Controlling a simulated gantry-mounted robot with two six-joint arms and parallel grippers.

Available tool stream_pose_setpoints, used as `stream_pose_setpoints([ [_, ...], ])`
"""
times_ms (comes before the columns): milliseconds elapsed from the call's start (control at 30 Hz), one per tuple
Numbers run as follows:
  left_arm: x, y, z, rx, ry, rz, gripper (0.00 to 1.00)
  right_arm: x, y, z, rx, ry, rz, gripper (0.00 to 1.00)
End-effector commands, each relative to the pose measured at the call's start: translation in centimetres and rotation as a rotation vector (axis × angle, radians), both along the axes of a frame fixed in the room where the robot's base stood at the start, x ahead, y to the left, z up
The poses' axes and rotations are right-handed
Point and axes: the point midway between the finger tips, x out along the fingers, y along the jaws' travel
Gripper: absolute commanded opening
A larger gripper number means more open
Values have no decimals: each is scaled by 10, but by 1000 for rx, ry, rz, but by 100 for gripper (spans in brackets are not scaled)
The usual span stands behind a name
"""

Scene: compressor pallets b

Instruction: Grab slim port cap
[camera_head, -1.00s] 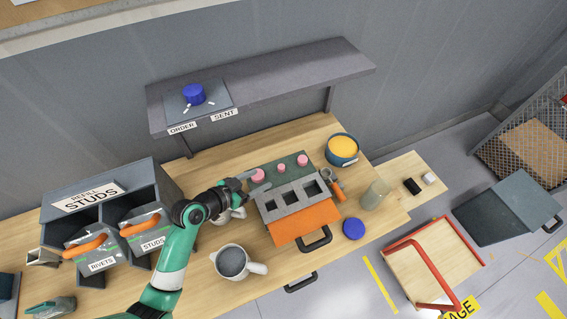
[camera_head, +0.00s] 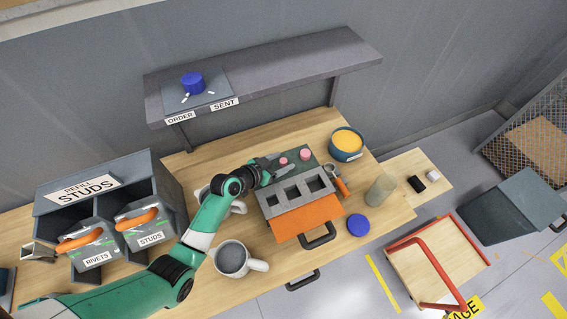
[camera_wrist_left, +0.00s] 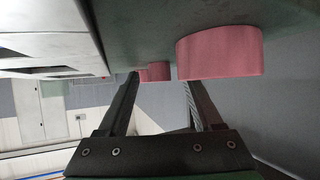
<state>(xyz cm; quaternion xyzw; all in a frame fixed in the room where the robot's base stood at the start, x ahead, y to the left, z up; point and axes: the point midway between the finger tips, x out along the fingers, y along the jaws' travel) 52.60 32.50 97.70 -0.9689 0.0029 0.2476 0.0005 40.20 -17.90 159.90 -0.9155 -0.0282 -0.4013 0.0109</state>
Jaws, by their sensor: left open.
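Pink caps (camera_head: 305,154) stand in a row on a dark green strip behind the grey block with square openings (camera_head: 296,191). I cannot tell which one is the slim port cap. My left gripper (camera_head: 280,166) is open over the left part of the strip, its fingers pointing right. A second pink cap (camera_head: 283,161) shows by its fingertips; the leftmost cap is hidden in the head view. In the left wrist view, a large near pink cap (camera_wrist_left: 220,52) lies beside the right finger, and smaller pink caps (camera_wrist_left: 157,71) appear between the open fingertips.
An orange panel with a black handle (camera_head: 305,220) is in front of the block. A yellow-filled bowl (camera_head: 347,143), a glass jar (camera_head: 380,190) and a blue disc (camera_head: 358,225) stand to the right. A grey-filled mug (camera_head: 233,259) and stud bins (camera_head: 110,205) are left.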

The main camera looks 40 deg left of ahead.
Motion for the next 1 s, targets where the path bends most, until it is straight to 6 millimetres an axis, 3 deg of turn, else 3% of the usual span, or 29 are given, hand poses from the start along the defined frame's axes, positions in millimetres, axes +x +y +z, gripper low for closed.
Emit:
stream_pose_setpoints([
  [200, 2, 0, 0, 0, -1, 1, 67, 0, 0, 0, 0, 0, 0, 50],
  [233, 2, 0, 0, 0, -1, 1, 63, 0, 0, 0, 0, 0, 0, 50],
  [600, 1, 0, 0, 0, -1, 1, 0, 0, 0, 0, 0, 0, 0, 50],
  [1000, 2, 0, 3, 1, -1, 0, 0, 0, 0, 2, 0, 0, 0, 50],
])
